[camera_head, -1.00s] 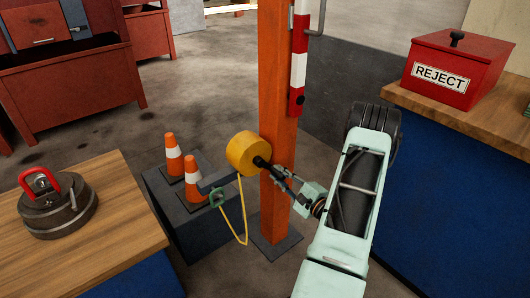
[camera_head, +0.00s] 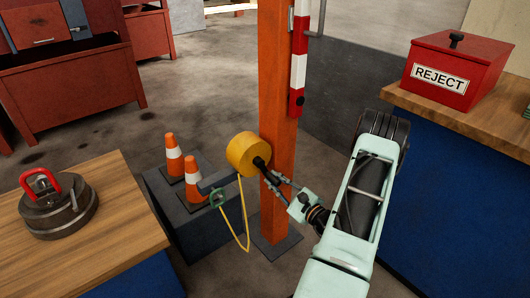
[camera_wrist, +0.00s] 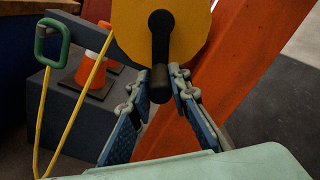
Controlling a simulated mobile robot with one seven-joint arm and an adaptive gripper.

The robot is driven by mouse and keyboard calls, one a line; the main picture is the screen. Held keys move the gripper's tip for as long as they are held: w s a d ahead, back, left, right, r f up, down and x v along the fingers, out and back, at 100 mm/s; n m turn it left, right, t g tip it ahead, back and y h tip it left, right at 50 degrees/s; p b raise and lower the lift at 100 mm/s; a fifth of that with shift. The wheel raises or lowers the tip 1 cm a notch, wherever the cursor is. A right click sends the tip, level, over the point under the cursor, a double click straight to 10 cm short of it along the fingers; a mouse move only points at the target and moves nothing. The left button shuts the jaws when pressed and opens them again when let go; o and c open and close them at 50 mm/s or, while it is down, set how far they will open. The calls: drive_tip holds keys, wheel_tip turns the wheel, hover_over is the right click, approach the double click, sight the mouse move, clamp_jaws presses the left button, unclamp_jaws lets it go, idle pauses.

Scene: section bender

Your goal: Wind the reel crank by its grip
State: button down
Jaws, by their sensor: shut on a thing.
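The yellow reel (camera_head: 241,153) is mounted on the orange post, and its round face fills the top of the wrist view (camera_wrist: 190,28). Its black crank (camera_wrist: 161,42) points down from the hub, with the dark grip (camera_wrist: 160,84) at the lower end. My gripper (camera_wrist: 161,76) has one finger on each side of this grip and is shut on it. In the head view my gripper (camera_head: 270,178) reaches the crank from the lower right. A yellow cord (camera_head: 245,215) with a green handle (camera_head: 218,198) hangs from the reel.
The orange post (camera_head: 275,90) stands right behind the reel. Two traffic cones (camera_head: 191,170) stand on a dark block (camera_head: 190,232) to the left. A wooden bench (camera_head: 105,250) is at lower left. A red REJECT box (camera_head: 450,65) sits on the right-hand bench.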

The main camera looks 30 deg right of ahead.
drive_tip(key=shift+s+a+f+m, duration=0.1)
drive_tip(key=shift+a+f+m, duration=0.1)
drive_tip(key=shift+m, duration=0.1)
drive_tip(key=shift+a+f+m+p, duration=0.15)
drive_tip(key=shift+a+m+p, duration=0.35)
drive_tip(key=shift+m, duration=0.6)
drive_tip(key=shift+a, duration=0.1)
drive_tip(key=shift+s+a+m+p, duration=0.1)
drive_tip(key=shift+a+m+p, duration=0.4)
drive_tip(key=shift+m, duration=0.7)
drive_tip(key=c, duration=1)
unclamp_jaws()
drive_tip(key=shift+o, duration=0.2)
